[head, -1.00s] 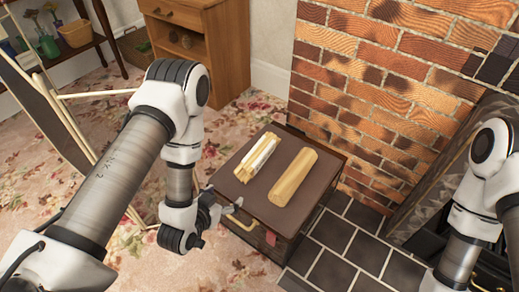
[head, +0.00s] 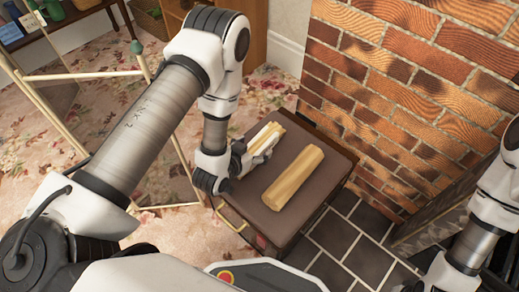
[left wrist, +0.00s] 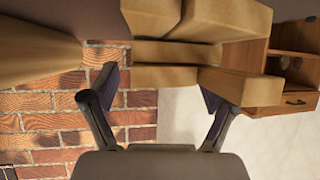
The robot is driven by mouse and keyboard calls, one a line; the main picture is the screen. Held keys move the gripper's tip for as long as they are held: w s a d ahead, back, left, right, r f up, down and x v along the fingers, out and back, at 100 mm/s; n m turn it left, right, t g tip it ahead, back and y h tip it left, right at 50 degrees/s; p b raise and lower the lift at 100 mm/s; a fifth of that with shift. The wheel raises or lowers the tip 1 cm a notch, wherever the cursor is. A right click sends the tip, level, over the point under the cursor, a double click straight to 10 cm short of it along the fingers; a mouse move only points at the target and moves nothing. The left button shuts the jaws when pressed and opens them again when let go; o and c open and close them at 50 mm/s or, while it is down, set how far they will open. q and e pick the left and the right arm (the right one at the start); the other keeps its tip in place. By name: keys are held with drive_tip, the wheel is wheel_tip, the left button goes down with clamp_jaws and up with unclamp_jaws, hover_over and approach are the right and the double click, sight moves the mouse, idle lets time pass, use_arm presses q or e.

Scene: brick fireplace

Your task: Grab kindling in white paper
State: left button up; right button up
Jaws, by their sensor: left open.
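The kindling (head: 264,138) is a bundle of pale sticks with a white paper wrap, lying on the brown top of a small chest (head: 334,172). My left gripper (head: 243,160) is at the near left end of the bundle, low over the chest top, and partly hides it. In the left wrist view the gripper (left wrist: 160,90) is open, with the kindling sticks (left wrist: 165,77) between and beyond its spread fingers. The white paper cannot be made out there. My right arm shows at the right edge of the head view; its gripper is out of frame.
A thick yellow log (head: 293,177) lies beside the kindling on the chest; it also shows in the left wrist view (left wrist: 40,55). A brick wall (head: 400,100) stands close behind the chest. Dark tiles (head: 340,237) lie to its right. A wooden-framed stand (head: 95,75) is at left.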

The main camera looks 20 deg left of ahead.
use_arm(q)
drive_tip(key=shift+x, duration=1)
use_arm(e)
drive_tip(key=shift+f, duration=0.4)
use_arm(q)
drive_tip(key=c, duration=1.5)
